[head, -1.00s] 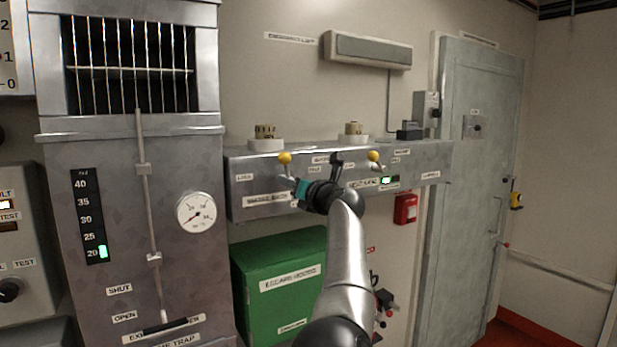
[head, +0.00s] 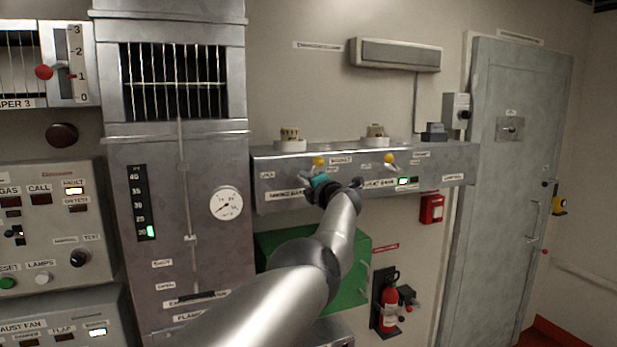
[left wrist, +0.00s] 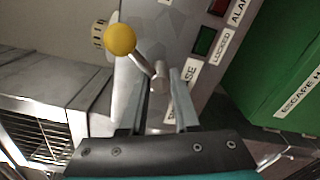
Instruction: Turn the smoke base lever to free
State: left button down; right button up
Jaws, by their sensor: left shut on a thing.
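The smoke base lever, a pale shaft with a yellow ball knob (head: 318,160), stands on the front of the grey metal wall box (head: 262,197). In the left wrist view the yellow knob (left wrist: 119,39) sits beyond my fingers and the shaft runs slantwise to its pivot. My left gripper (head: 317,181) is at this lever. The left wrist view shows its two fingers (left wrist: 162,100) on either side of the lever's lower part, shut on it. A label there ends in "BASE", beside one reading "LOCKED". My right gripper is in neither current view.
A green escape-hood locker (head: 352,285) is below, partly behind my arm. A red extinguisher (head: 390,305) and grey door (head: 515,150) are to the right.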

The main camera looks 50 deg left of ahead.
pick_arm(q)
jog(key=shift+m+p, duration=0.35)
jog(key=shift+m, duration=0.45)
jog(key=c, duration=0.7)
grip_release()
jog(key=shift+o, duration=0.2)
jog(key=shift+d, duration=0.15)
jog(key=b+v, duration=0.2)
jog(key=v, duration=1.3)
